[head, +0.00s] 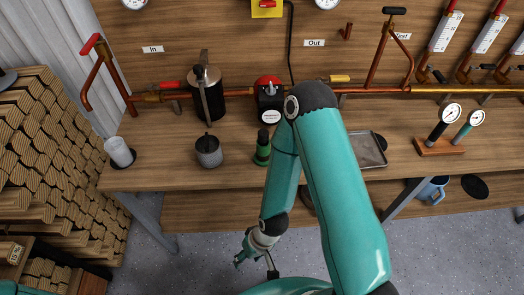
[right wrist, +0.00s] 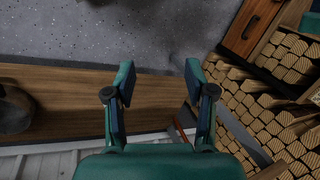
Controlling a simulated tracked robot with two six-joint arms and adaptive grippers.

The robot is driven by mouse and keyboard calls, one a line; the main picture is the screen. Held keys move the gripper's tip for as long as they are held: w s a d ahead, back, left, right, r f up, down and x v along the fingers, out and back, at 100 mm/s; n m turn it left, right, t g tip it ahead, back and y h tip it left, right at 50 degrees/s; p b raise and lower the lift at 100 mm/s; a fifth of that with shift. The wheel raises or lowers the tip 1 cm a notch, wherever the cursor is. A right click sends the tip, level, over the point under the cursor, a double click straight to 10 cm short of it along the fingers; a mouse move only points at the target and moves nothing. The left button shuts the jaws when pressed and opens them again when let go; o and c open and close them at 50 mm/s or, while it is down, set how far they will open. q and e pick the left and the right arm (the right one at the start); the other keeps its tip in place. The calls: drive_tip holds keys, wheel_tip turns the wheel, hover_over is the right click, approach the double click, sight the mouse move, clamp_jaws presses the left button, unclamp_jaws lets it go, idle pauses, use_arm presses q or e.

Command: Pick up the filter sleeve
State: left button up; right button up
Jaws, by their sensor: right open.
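The filter sleeve is most likely the white cylinder (head: 118,151) at the left end of the bench. It stands slightly tilted in a small dark holder or dish. My right gripper (head: 254,266) hangs low in front of the bench, well to the right of and below the white cylinder, pointing down. In the right wrist view its jaws (right wrist: 158,78) are apart with nothing between them. The white cylinder is not seen in that view. My left gripper is not in view.
A grey cup (head: 208,151), a dark canister (head: 207,96) and a green fitting (head: 262,148) stand on the bench. A metal tray (head: 368,149) lies partly behind my right arm. A copper pipe (head: 430,90) runs along the back. Firewood (head: 50,140) is stacked at left.

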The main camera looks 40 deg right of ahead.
drive_tip(key=shift+o, duration=0.2)
drive_tip(key=s+n+g, duration=0.2)
drive_tip(key=s+n, duration=0.1)
drive_tip(key=shift+s+a+r, duration=0.1)
drive_tip(key=shift+r, duration=0.05)
drive_tip(key=n+t+h+b, duration=0.2)
drive_tip(key=n+t, duration=0.2)
drive_tip(key=t, duration=0.1)
approach(266, 146)
drive_tip(key=x, duration=0.4)
drive_tip(key=d+x, duration=0.1)
drive_tip(key=x, duration=0.2)
drive_tip(key=shift+w, duration=0.2)
drive_tip(key=shift+w+a+f+p, duration=0.1)
drive_tip(key=shift+a+f+p, duration=0.05)
drive_tip(key=shift+f+p, duration=0.4)
drive_tip(key=x, duration=0.4)
drive_tip(key=shift+w+a+f+p, duration=0.1)
drive_tip(key=shift+a+f+p, duration=0.1)
drive_tip(key=shift+p, duration=0.1)
